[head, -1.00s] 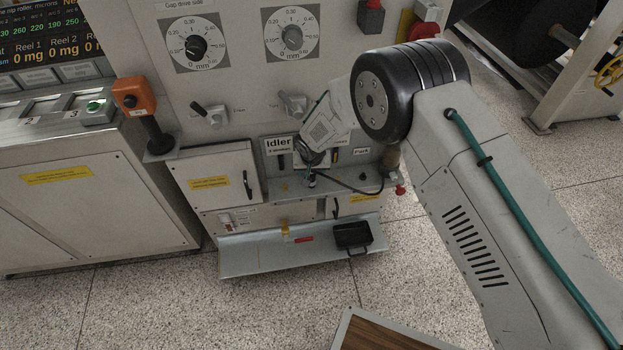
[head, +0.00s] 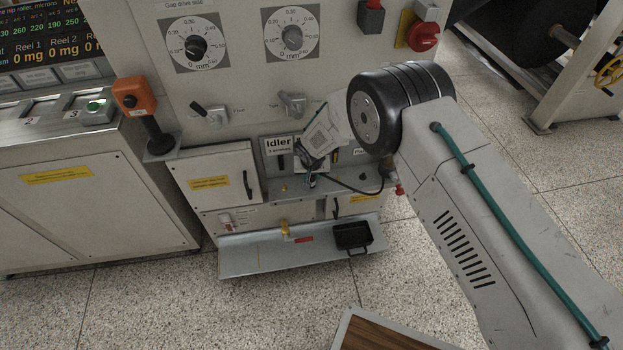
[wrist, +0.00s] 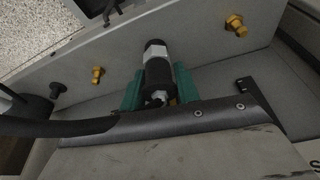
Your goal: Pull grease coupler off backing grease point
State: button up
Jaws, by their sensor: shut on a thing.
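The grease coupler (wrist: 157,68) is a black cylinder with silver bands in the wrist view. My gripper (wrist: 160,92) is shut on it, with green pads on both sides. In the head view my gripper (head: 308,164) reaches the lower shelf area below the "Idler" label, and the coupler (head: 311,182) shows as a small piece beneath it. In the wrist view one brass grease point (wrist: 236,25) is bare at right and another (wrist: 97,75) is bare at left. The coupler's far end lies between them against the panel; I cannot tell whether it is still seated on a point.
A black hose (wrist: 60,127) runs from the gripper side to the left; in the head view it curves right (head: 345,186). An orange button box (head: 134,97) stands at left.

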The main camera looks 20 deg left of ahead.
jog(key=shift+r, duration=2.4)
